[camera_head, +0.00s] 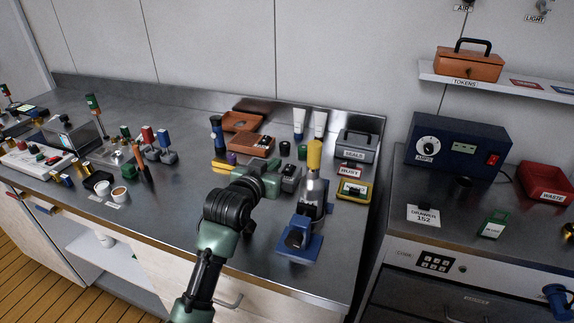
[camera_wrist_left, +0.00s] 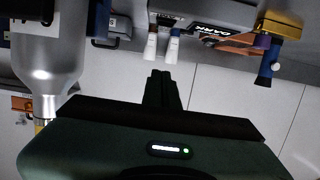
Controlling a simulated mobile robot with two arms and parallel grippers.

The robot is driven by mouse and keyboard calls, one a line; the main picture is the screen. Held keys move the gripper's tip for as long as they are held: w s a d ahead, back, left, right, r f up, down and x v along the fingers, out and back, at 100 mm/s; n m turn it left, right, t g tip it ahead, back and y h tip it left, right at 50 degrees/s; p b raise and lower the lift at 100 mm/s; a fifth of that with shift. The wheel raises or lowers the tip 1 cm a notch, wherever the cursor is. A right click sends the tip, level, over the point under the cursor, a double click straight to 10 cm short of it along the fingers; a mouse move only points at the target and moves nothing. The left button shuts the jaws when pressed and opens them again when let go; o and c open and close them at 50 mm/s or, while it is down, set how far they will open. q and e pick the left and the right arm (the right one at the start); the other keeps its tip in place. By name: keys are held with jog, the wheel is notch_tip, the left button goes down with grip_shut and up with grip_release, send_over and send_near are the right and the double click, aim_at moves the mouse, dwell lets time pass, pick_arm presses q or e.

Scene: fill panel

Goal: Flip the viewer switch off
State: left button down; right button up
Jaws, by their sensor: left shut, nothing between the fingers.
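My left gripper (camera_head: 279,176) is over the right part of the long bench, beside a small dark grey device (camera_head: 291,181). Its fingers are shut with nothing between them; they also show at the middle of the left wrist view (camera_wrist_left: 161,82), which is upside down. A grey box labelled DARK (camera_wrist_left: 214,28) is at the top of that view, apart from the fingers; it may be the viewer. I cannot make out its switch. My arm and hand cover part of the bench there.
A grey bottle with a yellow top (camera_head: 314,157) and a blue stand (camera_head: 299,243) are close on the right. Two white tubes (camera_head: 299,122) stand behind. A blue AMPS box (camera_head: 458,143) with a red switch is on the right cabinet. The bench's front middle is clear.

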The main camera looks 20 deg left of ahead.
pick_arm(q)
jog(key=p, duration=0.1)
send_over(287, 170)
notch_tip(287, 170, down, 2)
jog(key=shift+w+f, duration=0.1)
jog(key=shift+f, duration=0.05)
notch_tip(287, 170, down, 3)
jog(key=shift+r+p, duration=0.1)
jog(key=shift+p, duration=0.25)
jog(key=shift+f, duration=0.7)
pick_arm(e)
jog(key=shift+w+a+r, duration=0.25)
jog(key=shift+w+r, duration=0.45)
jog(key=shift+r, duration=0.25)
